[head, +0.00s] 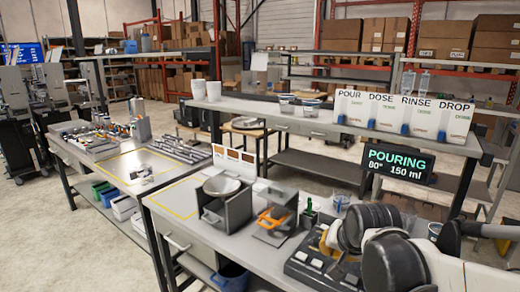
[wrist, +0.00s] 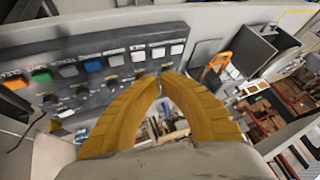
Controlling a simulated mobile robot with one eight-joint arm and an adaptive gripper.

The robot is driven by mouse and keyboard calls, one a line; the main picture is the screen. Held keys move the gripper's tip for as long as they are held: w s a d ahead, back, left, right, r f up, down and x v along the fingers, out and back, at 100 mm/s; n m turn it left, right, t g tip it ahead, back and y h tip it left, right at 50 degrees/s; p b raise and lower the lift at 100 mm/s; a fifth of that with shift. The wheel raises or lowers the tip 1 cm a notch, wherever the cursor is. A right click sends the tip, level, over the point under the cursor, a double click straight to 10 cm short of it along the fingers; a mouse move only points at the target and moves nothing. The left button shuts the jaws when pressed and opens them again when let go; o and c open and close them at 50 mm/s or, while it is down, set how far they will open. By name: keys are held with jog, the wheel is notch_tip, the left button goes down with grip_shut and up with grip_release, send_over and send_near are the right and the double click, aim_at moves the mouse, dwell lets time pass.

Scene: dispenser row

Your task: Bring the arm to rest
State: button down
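My gripper (wrist: 161,80) has two ribbed yellow fingers that curve in until their tips meet or nearly meet. Nothing shows between them. In the wrist view its tips are over a dark button panel (wrist: 90,68) with orange, green, grey and white buttons and a row of knobs. I cannot tell whether the tips touch the panel. In the head view my dark and white arm (head: 392,262) reaches in from the right over the near bench (head: 235,247). The fingers are mostly hidden there, beside the panel (head: 318,268).
An orange-and-grey device (head: 273,222) and a grey unit with a metal bowl (head: 222,187) stand left of the panel. A "POURING 80° 150 ml" screen (head: 397,164) is behind my arm. Dispensers labelled POUR, DOSE, RINSE and DROP (head: 402,112) stand on the rear shelf (head: 300,122).

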jog(key=s+f+n+b, duration=0.1)
jog(key=s+n, duration=0.4)
jog(key=s, duration=1.3)
jog(key=shift+f+b, duration=0.35)
jog(key=shift+d, duration=0.2)
dwell(0.5)
